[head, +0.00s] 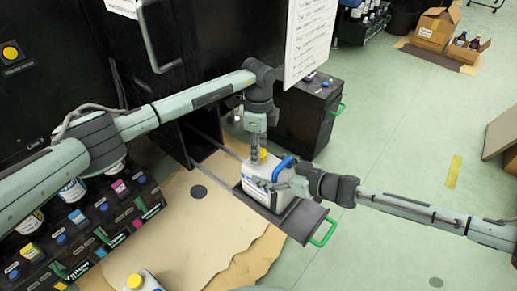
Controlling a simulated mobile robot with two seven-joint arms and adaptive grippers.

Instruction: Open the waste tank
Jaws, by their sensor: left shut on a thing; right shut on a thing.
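The waste tank (256,180) is a white jug with a yellow cap (263,155) and a blue handle (282,168). It stands on a black pulled-out tray (305,222) with a green handle. My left gripper (258,152) comes down from above and is shut on the yellow cap, which it partly hides. My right gripper (277,182) reaches in from the right and is shut on the tank at its right side, near the blue handle. Its exact contact with the jug is hard to make out.
A black drawer unit (308,115) stands behind the tray. Ink bottles (73,190) stand in black drawers at left. Another yellow-capped jug (145,281) is at the bottom edge. Cardboard (205,230) covers the floor left of the tray. The green floor at right is mostly clear.

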